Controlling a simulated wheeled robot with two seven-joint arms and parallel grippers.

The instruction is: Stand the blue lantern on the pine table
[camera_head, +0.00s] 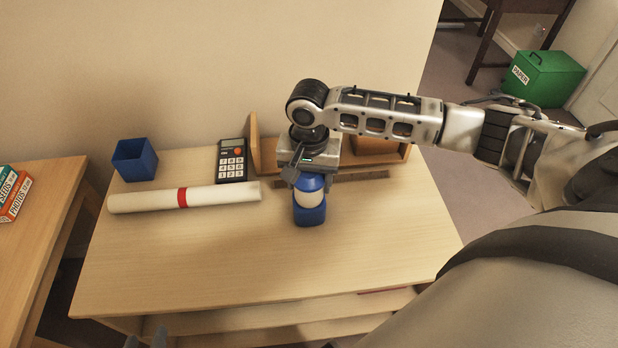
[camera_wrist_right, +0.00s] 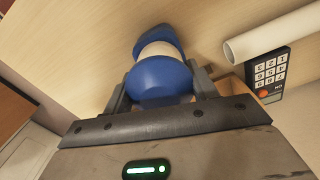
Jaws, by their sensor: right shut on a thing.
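The blue lantern (camera_head: 309,207) has a blue base, a pale middle and a blue top. It looks upright over the light wood table (camera_head: 230,262); I cannot tell whether its base touches the top. My right gripper (camera_head: 309,178) is above it and shut on its upper part. In the right wrist view the lantern (camera_wrist_right: 160,75) sits between the two fingers, with its base toward the wood surface. Two grey tips of my left gripper (camera_head: 146,340) show at the bottom edge, apart, with nothing seen between them.
A white roll with a red band (camera_head: 146,200), a blue cup (camera_head: 134,160), a calculator (camera_head: 232,161) and a wooden organiser (camera_head: 262,152) stand along the table's back. Its front is clear. Another wooden table (camera_head: 40,215) with boxes (camera_head: 12,191) is left. A green paper bin (camera_head: 545,77) stands far right.

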